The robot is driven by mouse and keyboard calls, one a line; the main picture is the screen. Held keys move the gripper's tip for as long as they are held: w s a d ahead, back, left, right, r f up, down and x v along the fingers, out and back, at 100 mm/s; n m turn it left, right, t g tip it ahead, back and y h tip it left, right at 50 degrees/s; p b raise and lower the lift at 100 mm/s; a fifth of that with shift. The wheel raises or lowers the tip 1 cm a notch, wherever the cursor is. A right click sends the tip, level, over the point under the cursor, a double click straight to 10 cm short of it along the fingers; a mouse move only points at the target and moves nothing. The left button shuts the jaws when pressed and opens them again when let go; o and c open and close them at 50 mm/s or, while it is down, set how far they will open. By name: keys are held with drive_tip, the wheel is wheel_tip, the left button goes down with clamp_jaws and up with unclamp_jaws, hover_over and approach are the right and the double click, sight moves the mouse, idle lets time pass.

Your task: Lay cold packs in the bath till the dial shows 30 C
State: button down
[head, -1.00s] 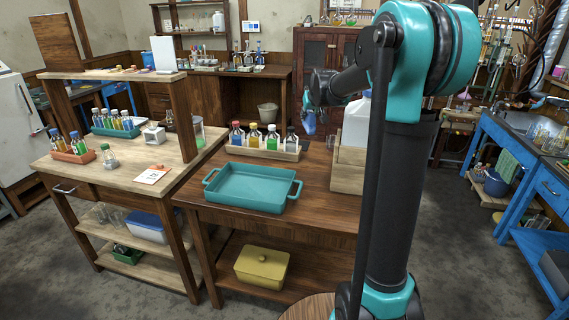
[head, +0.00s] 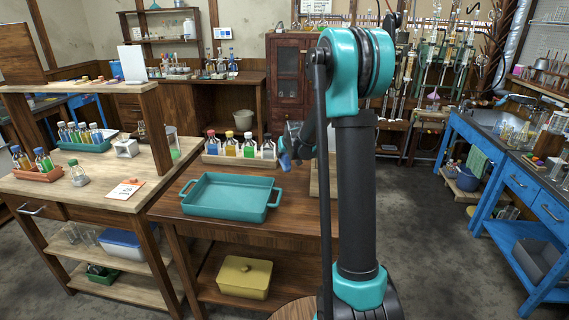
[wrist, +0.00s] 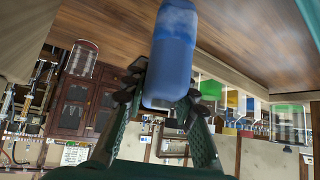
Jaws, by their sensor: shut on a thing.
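My gripper (head: 290,148) is shut on a blue cold pack (wrist: 174,50), with a dark finger on each side of it in the wrist view. In the head view the pack (head: 284,161) hangs below the gripper, apart from the table, near the far right corner of a teal two-handled tray (head: 205,212). The tray looks empty and stands on the dark wooden table (head: 290,218). I cannot make out which vessel is the bath, or a readable dial.
A wooden rack of capped bottles (head: 240,161) stands just behind the tray. A pale wooden box, partly hidden by my arm, is to the right. A lidded yellow box (head: 245,278) is on the lower shelf. The left bench (head: 85,198) holds bottle trays and a card.

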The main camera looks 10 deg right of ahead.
drive_tip(key=shift+f, duration=1.9)
drive_tip(key=shift+f, duration=0.1)
drive_tip(key=c, duration=1.2)
unclamp_jaws()
